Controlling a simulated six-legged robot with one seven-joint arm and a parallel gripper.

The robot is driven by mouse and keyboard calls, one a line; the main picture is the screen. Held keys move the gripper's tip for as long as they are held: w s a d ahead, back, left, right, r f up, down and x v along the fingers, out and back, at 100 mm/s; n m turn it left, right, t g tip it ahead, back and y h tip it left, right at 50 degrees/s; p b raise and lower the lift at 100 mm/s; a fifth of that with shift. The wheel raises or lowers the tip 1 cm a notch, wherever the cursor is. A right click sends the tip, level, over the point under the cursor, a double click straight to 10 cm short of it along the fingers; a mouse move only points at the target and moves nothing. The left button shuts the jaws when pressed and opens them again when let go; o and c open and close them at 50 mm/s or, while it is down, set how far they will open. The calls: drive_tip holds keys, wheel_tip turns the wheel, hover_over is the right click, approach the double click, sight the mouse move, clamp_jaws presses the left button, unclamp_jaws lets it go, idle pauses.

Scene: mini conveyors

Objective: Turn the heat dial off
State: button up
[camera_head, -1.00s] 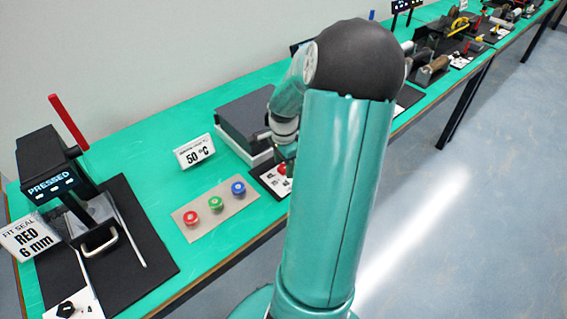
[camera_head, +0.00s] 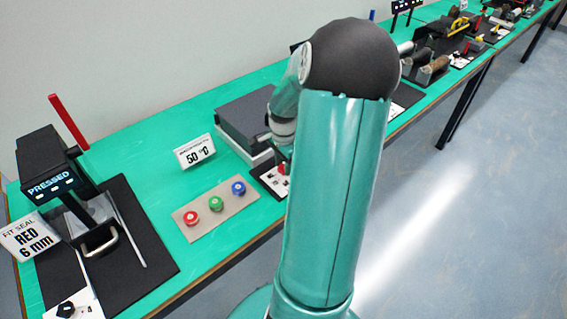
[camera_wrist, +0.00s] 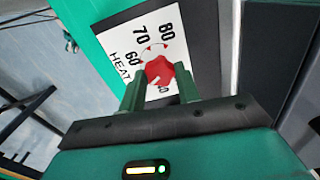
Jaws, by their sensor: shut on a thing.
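The heat dial (camera_wrist: 159,70) is a red knob on a white panel (camera_wrist: 125,45) marked HEAT, with 60, 70 and 80 readable and another number partly hidden. In the wrist view my gripper (camera_wrist: 160,82) has its two green fingers on either side of the red knob, closed on it. The dial's pointer direction is hard to make out. In the head view a bit of the red dial (camera_head: 283,168) shows beside my arm, which hides most of it and my gripper.
A dark box-shaped machine (camera_head: 250,118) stands behind the panel, next to a 50 °C sign (camera_head: 195,152). Red, green and blue buttons sit on a beige plate (camera_head: 222,219). A press reading PRESSED (camera_head: 50,186) is at left. More devices line the bench to the right.

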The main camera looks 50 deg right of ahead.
drive_tip(key=n, duration=1.8)
drive_tip(key=shift+n, duration=0.4)
idle(0.3)
drive_tip(key=o, duration=1)
drive_tip(key=shift+c, duration=0.2)
wheel_tip(320, 180, up, 14)
